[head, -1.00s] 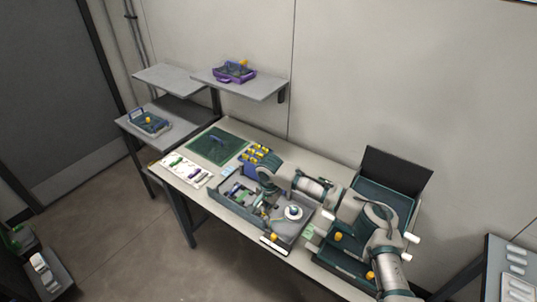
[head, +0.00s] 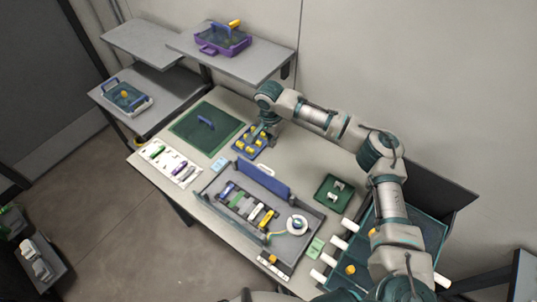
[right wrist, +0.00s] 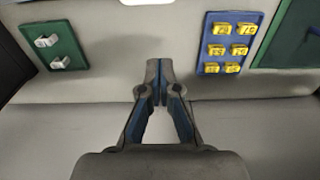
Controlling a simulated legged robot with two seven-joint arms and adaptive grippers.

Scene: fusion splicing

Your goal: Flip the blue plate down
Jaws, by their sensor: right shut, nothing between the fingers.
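The blue plate (head: 263,180) stands up on its long edge along the back side of the grey tray (head: 310,231) in the head view. My right gripper (head: 271,131) points down behind it, beside the blue holder with yellow pieces, apart from the plate. In the right wrist view my right gripper (right wrist: 158,95) is shut with its fingertips together and nothing between them. I cannot make out the blue plate in the right wrist view. My left gripper is not in view.
The grey tray holds several coloured parts and a white spool (head: 297,224). Around lie a blue holder (head: 238,149), which also shows in the right wrist view (right wrist: 207,68), a small green tray (head: 322,198), a green mat (head: 190,130) and a white card (head: 154,168).

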